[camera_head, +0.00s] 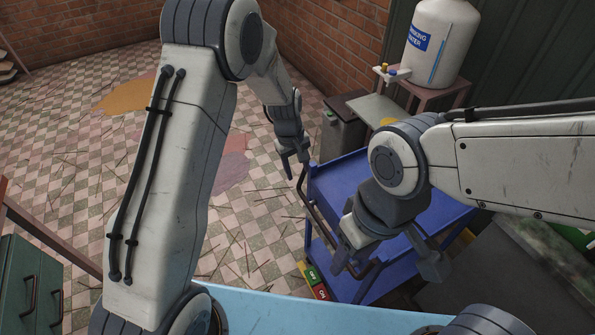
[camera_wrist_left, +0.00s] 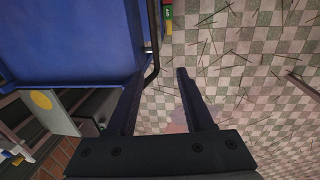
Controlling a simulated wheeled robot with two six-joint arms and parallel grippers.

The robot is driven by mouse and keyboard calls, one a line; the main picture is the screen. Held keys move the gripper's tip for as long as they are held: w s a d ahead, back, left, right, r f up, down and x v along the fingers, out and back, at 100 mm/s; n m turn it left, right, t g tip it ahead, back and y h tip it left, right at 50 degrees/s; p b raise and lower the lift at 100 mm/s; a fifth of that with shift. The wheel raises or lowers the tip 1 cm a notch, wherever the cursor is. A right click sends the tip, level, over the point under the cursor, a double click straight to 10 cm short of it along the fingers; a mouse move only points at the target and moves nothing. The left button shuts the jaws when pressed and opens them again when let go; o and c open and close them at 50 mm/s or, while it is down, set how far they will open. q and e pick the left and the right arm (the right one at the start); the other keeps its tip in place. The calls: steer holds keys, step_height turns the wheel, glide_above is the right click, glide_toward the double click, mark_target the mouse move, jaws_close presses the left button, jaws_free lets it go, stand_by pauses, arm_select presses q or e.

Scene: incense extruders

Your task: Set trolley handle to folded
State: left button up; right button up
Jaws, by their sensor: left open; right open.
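The trolley (camera_head: 347,183) is blue, with a flat top tray, and stands right of centre in the head view. Its dark bar handle (camera_head: 318,221) runs along the trolley's left side. In the left wrist view the handle (camera_wrist_left: 155,50) comes down beside the blue tray (camera_wrist_left: 70,40), and its bent end shows between my fingers, nearer the left one. My left gripper (camera_head: 294,165) is open and empty at the handle's far end; contact cannot be told. My right gripper (camera_head: 390,264) is open over the trolley's near part, hiding some of the tray and handle.
A white water tank (camera_head: 440,45) on a stand is behind the trolley, beside a dark bin (camera_head: 343,122). A light blue surface (camera_head: 300,312) lies in front of me. A green drawer cabinet (camera_head: 30,290) is at left. The checkered floor (camera_head: 80,160) has scattered sticks.

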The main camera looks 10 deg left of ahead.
arm_select(q)
step_height(320, 180, up, 9)
steer(key=a, duration=0.1)
steer(key=shift+s+b, duration=0.35)
steer(key=shift+b, duration=0.1)
steer(key=s+d+r+m, duration=0.3)
steer(key=s, duration=0.4)
steer(key=s+d+r+m, duration=0.3)
steer(key=s+m, duration=0.1)
steer(key=s, duration=0.3)
steer(key=s+a+m+g, duration=0.1)
steer(key=s+m, duration=0.6)
steer(key=s, duration=0.9)
steer(key=shift+s+a+r+m, duration=0.15)
steer(key=shift+s+a+m, duration=0.05)
steer(key=shift+s+m, duration=0.1)
steer(key=shift+w, duration=0.1)
